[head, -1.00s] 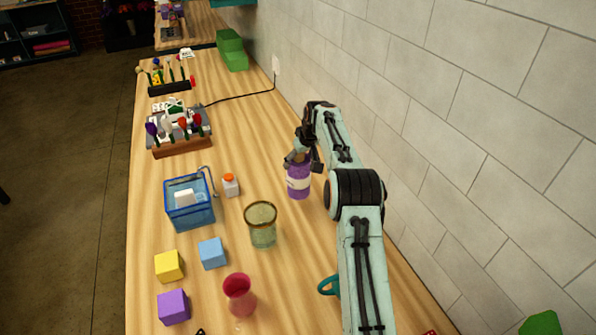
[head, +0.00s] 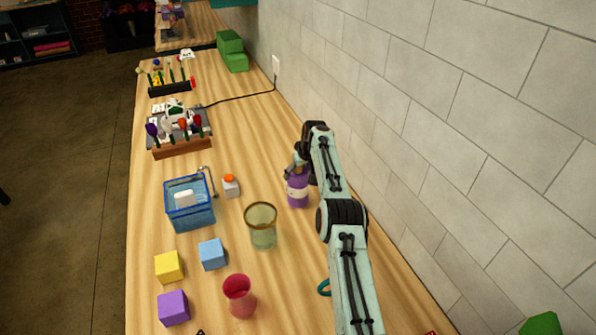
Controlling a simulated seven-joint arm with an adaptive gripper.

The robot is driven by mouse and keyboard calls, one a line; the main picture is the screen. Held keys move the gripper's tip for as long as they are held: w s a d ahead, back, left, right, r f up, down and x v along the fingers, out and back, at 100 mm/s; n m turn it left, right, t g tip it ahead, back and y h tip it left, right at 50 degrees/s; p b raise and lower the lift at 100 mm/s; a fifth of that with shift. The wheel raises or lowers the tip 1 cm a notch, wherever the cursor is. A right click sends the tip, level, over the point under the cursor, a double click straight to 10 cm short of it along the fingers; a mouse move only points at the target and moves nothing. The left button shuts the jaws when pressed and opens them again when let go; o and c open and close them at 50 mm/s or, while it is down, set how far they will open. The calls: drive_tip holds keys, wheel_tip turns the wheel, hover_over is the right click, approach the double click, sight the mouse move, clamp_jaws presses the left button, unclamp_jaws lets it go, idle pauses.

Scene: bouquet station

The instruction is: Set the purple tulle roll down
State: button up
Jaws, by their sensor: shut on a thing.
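The purple tulle roll (head: 298,191) is upright, with a pale band around its middle. It is right of and a little beyond the glass vase, near the wall side of the bench. My gripper (head: 297,168) is at its top and shut on it. My arm hides part of the gripper and the roll's right edge. I cannot tell whether the roll's base touches the wooden bench (head: 240,130).
The clear glass vase (head: 262,229) stands close on the left. A blue bin (head: 189,203), a small white bottle with an orange cap (head: 231,186), foam cubes and a red cup (head: 239,296) are further left or nearer. The bench beyond the roll is clear.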

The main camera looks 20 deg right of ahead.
drive_tip(key=shift+f, duration=0.1)
drive_tip(key=o, duration=1.2)
drive_tip(key=shift+o, duration=0.2)
drive_tip(key=a+v, duration=0.1)
drive_tip(key=v, duration=1)
drive_tip(key=s+a+r+g, duration=0.1)
drive_tip(key=s+a+r, duration=0.5)
drive_tip(key=s+r, duration=0.15)
drive_tip(key=s+a+r+g, duration=0.1)
drive_tip(key=s+a, duration=0.2)
drive_tip(key=s, duration=0.3)
drive_tip(key=s+a+r, duration=0.1)
drive_tip(key=s+a, duration=0.2)
drive_tip(key=s, duration=0.2)
drive_tip(key=s+a+f+g, duration=0.1)
drive_tip(key=s+a+f, duration=0.1)
drive_tip(key=s, duration=1)
drive_tip(key=s+a+f+g, duration=0.1)
drive_tip(key=s+a+f, duration=0.2)
drive_tip(key=s, duration=1)
drive_tip(key=shift+s+g, duration=0.25)
drive_tip(key=shift+g, duration=0.15)
